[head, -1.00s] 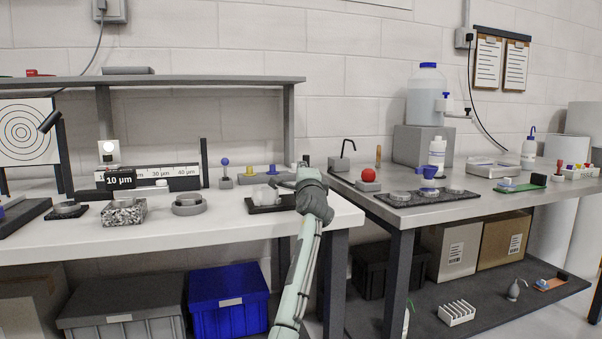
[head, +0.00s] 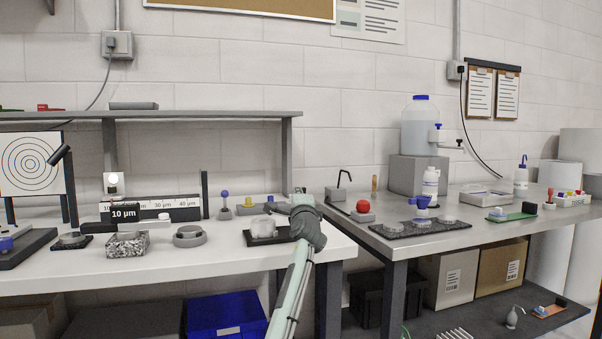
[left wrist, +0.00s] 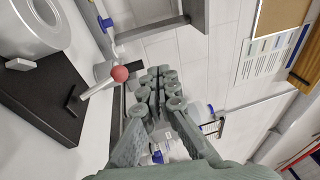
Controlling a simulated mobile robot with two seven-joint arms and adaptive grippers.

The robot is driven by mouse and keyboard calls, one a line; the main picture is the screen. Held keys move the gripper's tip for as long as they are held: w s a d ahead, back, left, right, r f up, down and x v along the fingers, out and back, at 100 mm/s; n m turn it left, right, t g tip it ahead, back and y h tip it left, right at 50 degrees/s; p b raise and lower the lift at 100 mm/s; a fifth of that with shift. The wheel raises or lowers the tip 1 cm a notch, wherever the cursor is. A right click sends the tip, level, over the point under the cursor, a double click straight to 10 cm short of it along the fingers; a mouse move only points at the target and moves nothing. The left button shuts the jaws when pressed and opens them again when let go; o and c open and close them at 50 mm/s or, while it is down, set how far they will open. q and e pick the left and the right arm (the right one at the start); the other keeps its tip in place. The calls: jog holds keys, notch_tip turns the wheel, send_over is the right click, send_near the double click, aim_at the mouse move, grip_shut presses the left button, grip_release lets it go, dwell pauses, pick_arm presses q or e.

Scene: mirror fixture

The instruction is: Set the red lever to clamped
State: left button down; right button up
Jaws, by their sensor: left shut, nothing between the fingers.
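The lever is a pale rod with a red ball knob (left wrist: 120,74), in the left wrist view. It rises from the black base plate (left wrist: 35,105) of the mirror fixture, beside a small black bracket (left wrist: 72,97). A thick pale ring (left wrist: 38,28) sits on the same plate. In the head view the fixture's black plate (head: 268,240) is at the right end of the white bench, and my arm hides the lever. My left gripper (head: 302,196) is there too; in the left wrist view its shut, empty fingers (left wrist: 158,82) are just right of the red knob, apparently apart from it.
A grey shelf (head: 200,114) runs above. Another table (head: 400,240) stands right, past a gap.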

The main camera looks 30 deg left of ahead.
pick_arm(q)
jog(key=s+d+r, duration=0.4)
jog(key=s+r, duration=0.2)
jog(key=shift+s+d, duration=0.15)
jog(key=shift+d, duration=0.1)
pick_arm(e)
jog(key=shift+s+f, duration=0.35)
jog(key=shift+f, duration=0.25)
jog(key=shift+d, duration=0.1)
